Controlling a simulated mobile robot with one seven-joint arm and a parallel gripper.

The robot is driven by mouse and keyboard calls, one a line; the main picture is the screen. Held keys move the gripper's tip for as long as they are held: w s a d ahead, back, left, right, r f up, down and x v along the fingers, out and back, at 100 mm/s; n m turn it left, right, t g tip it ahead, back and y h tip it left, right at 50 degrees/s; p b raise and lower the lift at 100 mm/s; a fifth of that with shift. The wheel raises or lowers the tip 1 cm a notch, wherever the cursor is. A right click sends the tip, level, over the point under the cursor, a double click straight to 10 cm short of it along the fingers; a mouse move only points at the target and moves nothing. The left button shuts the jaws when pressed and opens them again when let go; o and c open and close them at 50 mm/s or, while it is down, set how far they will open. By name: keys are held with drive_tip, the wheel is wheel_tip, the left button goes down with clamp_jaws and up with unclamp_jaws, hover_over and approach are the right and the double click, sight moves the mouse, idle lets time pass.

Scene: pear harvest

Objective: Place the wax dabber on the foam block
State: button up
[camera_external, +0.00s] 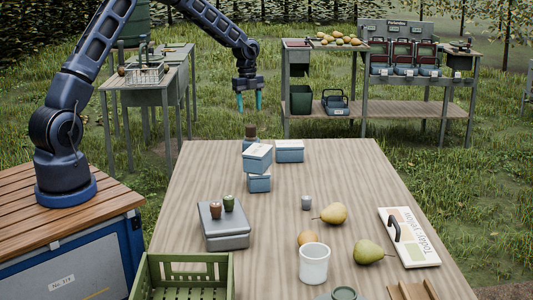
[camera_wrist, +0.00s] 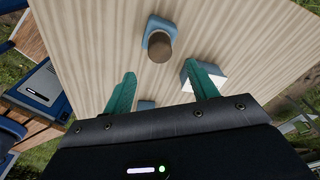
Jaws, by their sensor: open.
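A brown-topped piece on a blue base (camera_external: 251,132) stands at the table's far edge; it looks like the wax dabber, but I cannot be sure. It also shows in the wrist view (camera_wrist: 160,42), beyond my fingertips. A flat grey block (camera_external: 226,240) lies on the near left of the table with a small reddish-brown piece (camera_external: 215,210) and a green piece (camera_external: 229,203) on top. I cannot tell whether it is the foam block. My gripper (camera_external: 248,101) is open and empty, pointing down above the far edge. Its teal fingers (camera_wrist: 165,86) are apart.
Blue boxes with pale lids stand near the far end, one stacked crookedly (camera_external: 258,150) and one beside it (camera_external: 290,152). Pears (camera_external: 333,213), a white cup (camera_external: 313,263), a small grey cup (camera_external: 306,202) and a sign (camera_external: 410,237) occupy the right. A green crate (camera_external: 182,280) is nearest.

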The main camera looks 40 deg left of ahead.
drive_tip(key=s+a+r+n+t+y, duration=0.25)
drive_tip(key=s+r+n, duration=0.75)
drive_tip(key=s+r, duration=1.35)
drive_tip(key=s+a+r+n+t, duration=0.1)
drive_tip(key=s+n, duration=0.4)
drive_tip(key=s, duration=0.8)
drive_tip(key=s+a+n+t+h, duration=0.1)
drive_tip(key=s+a+n, duration=0.2)
drive_tip(key=s, duration=1)
drive_tip(key=n, duration=0.3)
drive_tip(key=shift+s+r+n, duration=0.3)
drive_tip(key=shift+r, duration=0.05)
drive_tip(key=shift+t, duration=0.25)
